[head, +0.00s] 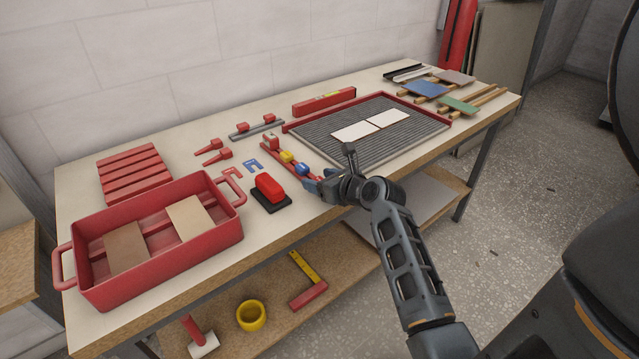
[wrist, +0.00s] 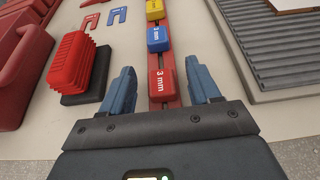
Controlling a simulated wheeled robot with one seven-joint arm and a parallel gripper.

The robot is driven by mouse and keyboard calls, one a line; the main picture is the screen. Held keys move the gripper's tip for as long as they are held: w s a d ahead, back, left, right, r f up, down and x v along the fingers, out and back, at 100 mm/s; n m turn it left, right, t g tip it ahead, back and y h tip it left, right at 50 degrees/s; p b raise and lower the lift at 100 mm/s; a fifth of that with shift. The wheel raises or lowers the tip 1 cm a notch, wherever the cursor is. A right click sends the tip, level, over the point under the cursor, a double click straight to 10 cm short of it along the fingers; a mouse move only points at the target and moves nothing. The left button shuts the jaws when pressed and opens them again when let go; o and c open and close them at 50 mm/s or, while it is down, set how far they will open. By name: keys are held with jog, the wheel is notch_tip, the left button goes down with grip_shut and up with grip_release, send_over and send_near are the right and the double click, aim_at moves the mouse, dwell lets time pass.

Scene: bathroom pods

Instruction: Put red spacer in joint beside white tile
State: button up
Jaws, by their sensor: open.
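A red block marked "3 mm" (wrist: 163,86) sits on a narrow red rail (wrist: 172,61). A blue block (wrist: 158,39) and a yellow block (wrist: 155,10) stand beyond it on the rail. My gripper (wrist: 161,78) is open, with one blue finger on each side of the rail near the red block; contact cannot be told.
Left of the rail are a red ribbed piece on a black base (head: 270,188) and flat red (head: 232,174) and blue (head: 252,165) U-shaped pieces. A red tote (head: 180,262) stands at the front left. A red edge (head: 290,127) borders the bed.

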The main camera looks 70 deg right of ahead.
jog(key=c, duration=1)
jog(key=shift+c, duration=0.2)
